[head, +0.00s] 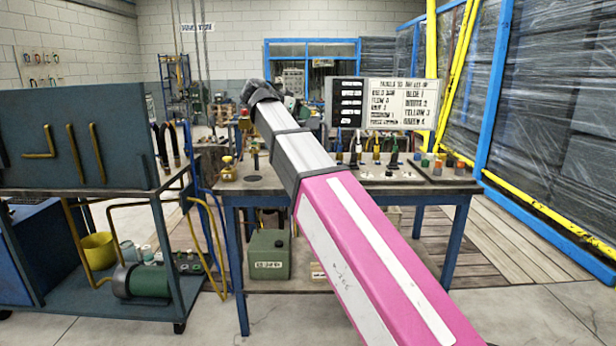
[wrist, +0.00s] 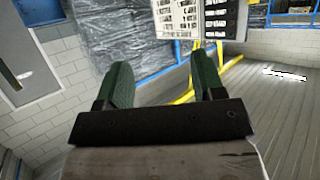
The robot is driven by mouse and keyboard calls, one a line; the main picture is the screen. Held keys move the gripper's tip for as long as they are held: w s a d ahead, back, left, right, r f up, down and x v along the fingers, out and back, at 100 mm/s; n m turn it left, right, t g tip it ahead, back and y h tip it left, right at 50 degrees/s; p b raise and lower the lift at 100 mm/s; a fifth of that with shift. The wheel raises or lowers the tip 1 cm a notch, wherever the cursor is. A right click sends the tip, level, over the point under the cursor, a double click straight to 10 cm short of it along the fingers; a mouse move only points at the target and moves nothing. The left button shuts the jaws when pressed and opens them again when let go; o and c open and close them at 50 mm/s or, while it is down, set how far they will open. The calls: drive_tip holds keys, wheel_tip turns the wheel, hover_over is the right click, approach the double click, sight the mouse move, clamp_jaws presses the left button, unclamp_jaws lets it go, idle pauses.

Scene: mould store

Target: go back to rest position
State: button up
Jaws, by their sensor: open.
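My gripper (wrist: 163,62) is open in the wrist view. Its two green fingers stand apart with nothing between them. In the head view my pink and grey arm reaches from the lower right up over the workbench (head: 440,187). The arm's far end is a dark shape above the back of the bench, and the fingers cannot be made out there. The lettered board (head: 400,104) stands at the bench's back, right of the arm; it also shows turned over in the wrist view (wrist: 178,20).
A cart with a blue-grey panel (head: 75,140) stands close on the left. Upright plugs and small coloured parts (head: 437,164) are on the bench's right side. A green container (head: 268,254) sits underneath. Blue fencing and yellow posts (head: 432,60) bound the right. Floor at lower right is clear.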

drive_tip(key=s+d+f+n+g+y, duration=0.1)
drive_tip(key=d+f+n+g+y, duration=0.35)
drive_tip(key=f, duration=1.15)
drive_tip(key=s+d+f+n+h, duration=0.1)
drive_tip(key=d+f, duration=0.7)
drive_tip(key=f, duration=0.9)
drive_tip(key=s+d+f+n+g+y, duration=0.1)
drive_tip(key=s+d+f+y, duration=0.1)
drive_tip(key=s+f, duration=0.4)
drive_tip(key=s+d+f+n+g+y, duration=0.1)
drive_tip(key=s+d+f, duration=0.3)
drive_tip(key=f, duration=0.7)
drive_tip(key=s+d+f+n+g+y, duration=0.1)
drive_tip(key=s+d+f+g+y, duration=0.2)
drive_tip(key=s+f, duration=0.5)
drive_tip(key=shift+s+d+f, duration=0.15)
drive_tip(key=shift+d+f, duration=0.15)
drive_tip(key=shift+f, duration=0.35)
drive_tip(key=shift+n, duration=0.25)
